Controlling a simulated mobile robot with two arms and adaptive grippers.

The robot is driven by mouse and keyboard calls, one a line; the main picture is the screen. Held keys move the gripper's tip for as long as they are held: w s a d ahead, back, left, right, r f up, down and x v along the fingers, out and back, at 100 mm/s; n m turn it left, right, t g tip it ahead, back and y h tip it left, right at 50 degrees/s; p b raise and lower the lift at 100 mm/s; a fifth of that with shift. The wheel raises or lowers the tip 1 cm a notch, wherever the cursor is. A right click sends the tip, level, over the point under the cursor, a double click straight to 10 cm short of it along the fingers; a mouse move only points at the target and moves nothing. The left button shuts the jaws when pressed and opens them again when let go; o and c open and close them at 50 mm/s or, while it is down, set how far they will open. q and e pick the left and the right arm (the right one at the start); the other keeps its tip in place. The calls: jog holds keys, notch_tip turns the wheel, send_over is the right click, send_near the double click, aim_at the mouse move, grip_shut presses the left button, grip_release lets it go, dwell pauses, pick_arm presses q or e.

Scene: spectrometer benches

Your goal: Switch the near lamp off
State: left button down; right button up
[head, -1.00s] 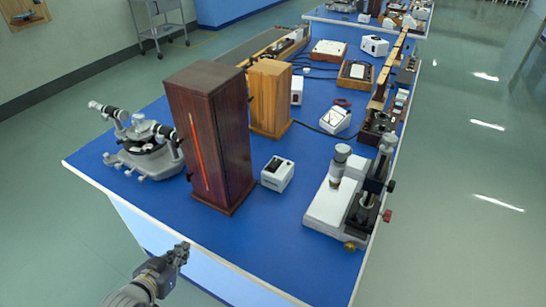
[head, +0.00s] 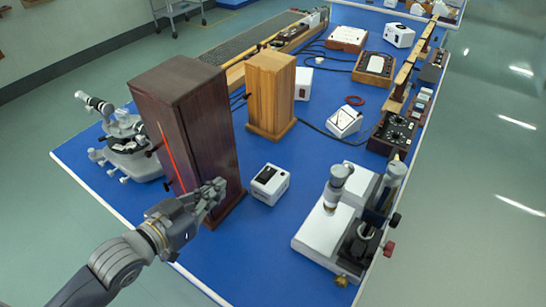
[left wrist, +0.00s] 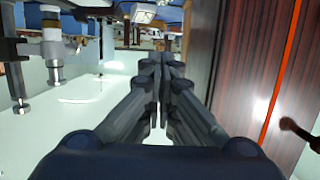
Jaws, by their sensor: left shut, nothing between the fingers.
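The near lamp appears to be the tall dark wooden housing (head: 205,115), with a glowing orange-red slit (head: 172,158) in its front face. A small white box (head: 270,184) with a black rocker-like part on top stands to its right; I cannot read the switch position. My left gripper (head: 217,188) is shut and empty, in front of the housing's lower front and left of the white box. In the left wrist view the shut fingers (left wrist: 161,62) point forward, with the dark housing (left wrist: 233,60) close on the right. Whether they touch it is unclear.
A lighter wooden housing (head: 270,90) stands behind the dark one. A grey spectrometer (head: 130,145) stands at the left, and a white-based instrument (head: 312,236) at the right front. The blue benchtop (head: 262,245) is bare between the white box and the front edge.

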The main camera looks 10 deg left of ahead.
pick_arm(q)
jog(key=p, duration=0.3)
send_over(265, 174)
jog(key=f, duration=0.4)
jog(key=shift+s+a+f, duration=0.15)
jog(key=shift+s+a, duration=0.05)
jog(key=shift+s, duration=0.05)
jog(key=f, duration=0.3)
jog(key=shift+w+d+f, duration=0.15)
jog(key=shift+w, duration=0.2)
jog(key=shift+s+f, duration=0.1)
jog(key=shift+f, duration=0.45)
pick_arm(e)
jog(key=s+r, duration=0.1)
jog(key=s+a+r, duration=0.1)
jog(key=r, duration=0.1)
jog(key=shift+s+r, duration=0.15)
jog(key=shift+r, duration=0.15)
jog(key=shift+a, duration=0.1)
